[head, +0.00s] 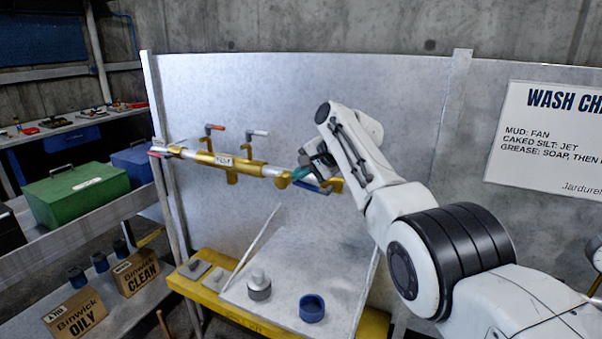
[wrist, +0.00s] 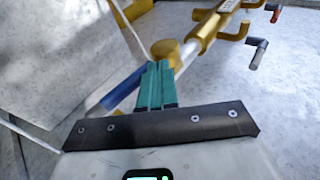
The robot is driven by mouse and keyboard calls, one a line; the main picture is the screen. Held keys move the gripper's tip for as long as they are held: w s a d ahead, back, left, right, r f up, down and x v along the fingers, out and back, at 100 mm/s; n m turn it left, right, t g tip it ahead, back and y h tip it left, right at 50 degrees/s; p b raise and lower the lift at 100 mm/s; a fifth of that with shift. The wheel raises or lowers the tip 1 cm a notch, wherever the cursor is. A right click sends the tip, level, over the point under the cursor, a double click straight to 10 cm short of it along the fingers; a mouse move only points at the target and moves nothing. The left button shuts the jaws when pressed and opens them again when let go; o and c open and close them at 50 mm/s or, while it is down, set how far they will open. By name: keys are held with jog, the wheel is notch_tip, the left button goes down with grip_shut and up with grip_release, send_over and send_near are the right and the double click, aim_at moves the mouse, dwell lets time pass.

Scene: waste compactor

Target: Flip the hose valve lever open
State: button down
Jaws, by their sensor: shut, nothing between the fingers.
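A brass pipe rig (head: 225,161) with a "TEST" label runs along the grey panel. At its right end is a brass valve body (head: 284,180), which also shows in the wrist view (wrist: 166,50). A blue lever (head: 311,187) slants beside that valve; in the wrist view the blue lever (wrist: 122,95) lies just left of my fingers. No label names the hose valve, so I cannot tell for sure that this is its lever. My gripper (head: 299,172) is shut and empty at the lever; its teal fingertips (wrist: 158,64) overlap the valve in view. Contact is unclear.
Below stands a yellow bench (head: 207,295) with a blue cup (head: 312,308) and a grey knobbed part (head: 259,286). Shelves with bins are left.

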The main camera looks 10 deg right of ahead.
jog(key=shift+w+a+f, duration=0.15)
jog(key=shift+a+f, duration=0.1)
jog(key=shift+f, duration=0.3)
dwell(0.4)
jog(key=shift+r, duration=0.1)
dwell(0.4)
jog(key=a+r+p, duration=0.3)
jog(key=r+p, duration=0.3)
jog(key=r, duration=0.7)
jog(key=shift+s+a, duration=0.2)
jog(key=shift+a, duration=0.2)
